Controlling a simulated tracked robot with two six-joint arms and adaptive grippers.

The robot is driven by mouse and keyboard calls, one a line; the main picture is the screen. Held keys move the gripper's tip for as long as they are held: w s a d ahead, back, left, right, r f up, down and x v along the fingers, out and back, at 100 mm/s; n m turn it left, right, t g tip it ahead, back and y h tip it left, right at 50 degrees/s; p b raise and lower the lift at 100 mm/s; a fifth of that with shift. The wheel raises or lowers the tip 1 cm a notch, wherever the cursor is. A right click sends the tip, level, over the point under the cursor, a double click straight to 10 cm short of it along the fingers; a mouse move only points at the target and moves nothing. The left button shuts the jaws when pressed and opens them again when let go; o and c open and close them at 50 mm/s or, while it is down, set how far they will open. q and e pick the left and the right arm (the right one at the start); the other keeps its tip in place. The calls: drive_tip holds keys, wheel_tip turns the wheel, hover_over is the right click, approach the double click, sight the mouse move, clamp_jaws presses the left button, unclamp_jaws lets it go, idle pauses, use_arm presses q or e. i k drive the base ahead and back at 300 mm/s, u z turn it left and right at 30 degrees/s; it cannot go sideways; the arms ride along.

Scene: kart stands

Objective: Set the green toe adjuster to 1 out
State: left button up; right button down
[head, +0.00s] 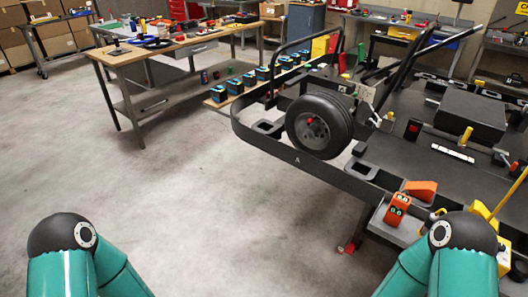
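A small green upright piece (361,53) shows beyond the wheel. I cannot tell whether it is the green toe adjuster, and no setting marks can be read at this distance. Rods and small coloured parts sit to the right of the wheel. My two teal arms show only as elbow links at the bottom left and bottom right; both grippers are out of view.
An orange device with green dots (397,209) sits on a grey tray at the kart's near side. A wooden workbench (165,48) with tools stands at back left. Several blue-and-black boxes (234,87) line a low board. The grey floor (190,190) at left and centre is clear.

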sight(355, 94)
drive_tip(key=u, duration=0.75)
drive_tip(key=k, duration=0.75)
drive_tip(key=u, duration=0.8)
drive_tip(key=k, duration=0.55)
drive_tip(key=u, duration=0.5)
drive_tip(key=i, duration=1.1)
drive_tip(key=z, duration=0.6)
drive_tip(key=i, duration=1.4)
drive_tip(key=z, duration=1.3)
drive_tip(key=i, duration=1.15)
drive_tip(key=z, duration=0.8)
